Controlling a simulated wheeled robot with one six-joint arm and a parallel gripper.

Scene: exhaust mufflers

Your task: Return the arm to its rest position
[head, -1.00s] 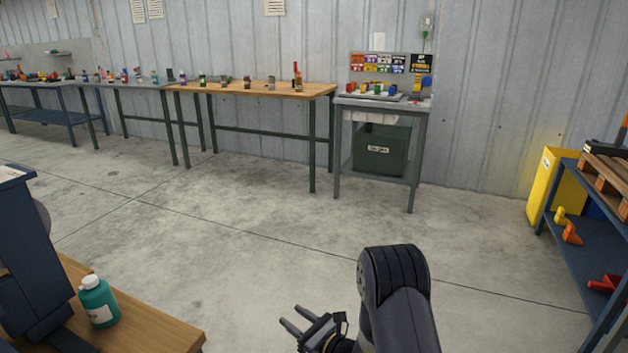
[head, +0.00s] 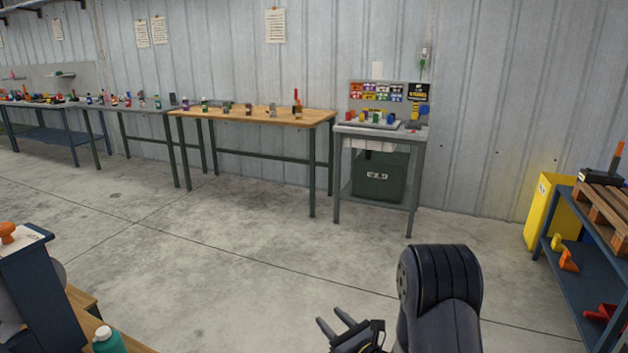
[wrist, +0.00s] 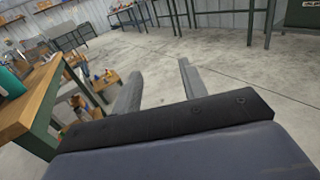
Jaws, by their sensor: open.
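My gripper (head: 335,322) is at the bottom centre of the head view, beside my dark arm link. Its two fingers are apart with nothing between them. In the wrist view my gripper (wrist: 158,85) also shows open and empty, with bare concrete floor beyond the fingertips. The gripper is in free air and touches nothing that I can see.
A wooden bench with a green bottle (head: 108,341) is at the lower left; the bench edge (wrist: 40,95) is left of my gripper in the wrist view. A blue shelf (head: 575,270) and a yellow bin (head: 547,212) stand right. The middle floor is clear.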

